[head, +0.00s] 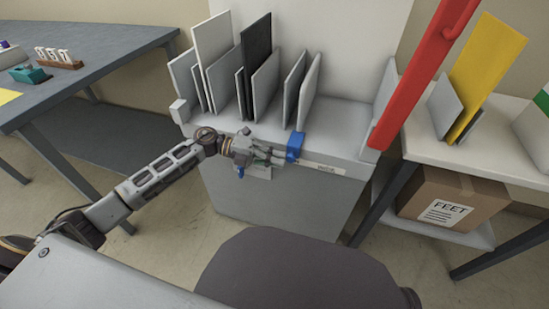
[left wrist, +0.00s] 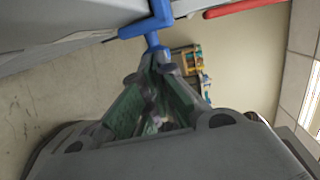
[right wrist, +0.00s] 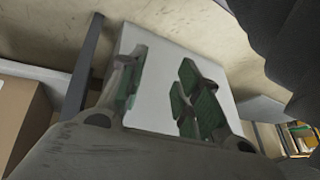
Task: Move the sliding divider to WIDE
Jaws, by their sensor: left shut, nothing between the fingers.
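The blue tab (head: 295,147), apparently the sliding divider's handle, sits on the front edge of the grey unit (head: 345,140), below two upright grey plates (head: 309,92). A pale label (head: 324,168) with small, hard-to-read print is just right of it. My left gripper (head: 281,157) is shut and empty, its tips at the tab's left side. In the left wrist view the closed fingertips (left wrist: 157,56) are right by the blue tab (left wrist: 148,24); I cannot tell whether they touch. My right gripper (right wrist: 158,90) is open and empty, in front of a pale panel.
More upright boards, white, grey and black (head: 256,50), stand left on the unit. A red bar (head: 420,75) slants up at its right end. A side shelf holds a yellow board (head: 485,65) above a cardboard box (head: 450,203). A grey table (head: 90,50) stands at left.

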